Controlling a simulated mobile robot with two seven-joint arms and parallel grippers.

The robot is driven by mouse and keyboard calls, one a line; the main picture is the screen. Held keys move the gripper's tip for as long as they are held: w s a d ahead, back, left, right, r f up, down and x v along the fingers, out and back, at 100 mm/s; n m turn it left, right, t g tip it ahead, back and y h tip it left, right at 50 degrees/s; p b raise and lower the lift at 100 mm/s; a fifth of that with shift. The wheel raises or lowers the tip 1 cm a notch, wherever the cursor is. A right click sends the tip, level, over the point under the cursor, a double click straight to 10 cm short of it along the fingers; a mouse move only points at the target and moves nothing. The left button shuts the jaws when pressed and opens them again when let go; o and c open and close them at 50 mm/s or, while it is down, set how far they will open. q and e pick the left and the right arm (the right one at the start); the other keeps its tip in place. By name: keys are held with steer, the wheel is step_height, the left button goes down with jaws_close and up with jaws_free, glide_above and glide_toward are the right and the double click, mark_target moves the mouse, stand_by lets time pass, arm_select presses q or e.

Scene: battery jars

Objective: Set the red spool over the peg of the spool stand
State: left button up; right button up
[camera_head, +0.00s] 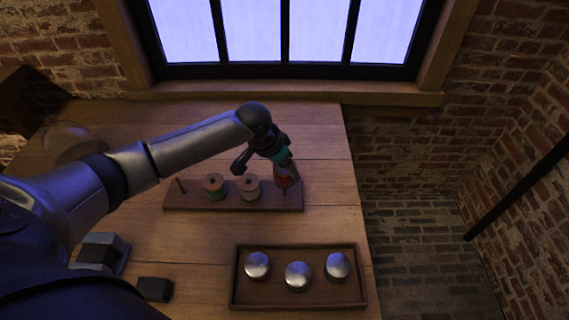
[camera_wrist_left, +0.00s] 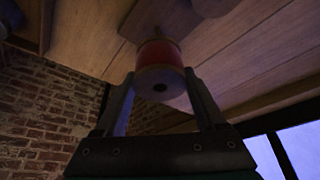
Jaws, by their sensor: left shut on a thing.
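The red spool (camera_head: 287,181) is at the right end of the wooden spool stand (camera_head: 232,204). My left gripper (camera_head: 285,172) is shut on it from above. In the left wrist view the red spool (camera_wrist_left: 160,54) sits between the fingertips of the left gripper (camera_wrist_left: 160,77), with a dark hole in its near end. A short upright shows just below the spool in the head view; whether it passes into the spool cannot be told. A green spool (camera_head: 214,187) and a tan spool (camera_head: 248,187) sit on the middle of the stand. A bare peg (camera_head: 180,185) stands at its left end. My right gripper is not seen.
A dark tray (camera_head: 234,279) with three silver-lidded jars (camera_head: 297,276) lies at the front right. A small dark block (camera_head: 154,289) and a grey boxy item (camera_head: 101,254) lie at the front left. A window (camera_head: 284,35) is behind the table.

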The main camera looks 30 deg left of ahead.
arm_select(q)
steer(key=shift+f+b, duration=1.4)
steer(key=shift+f, duration=1.7)
steer(key=o, duration=1.5)
steer(key=shift+p+v, duration=2.35)
steer(key=shift+v, duration=5.3)
steer(key=shift+w+r, duration=0.1)
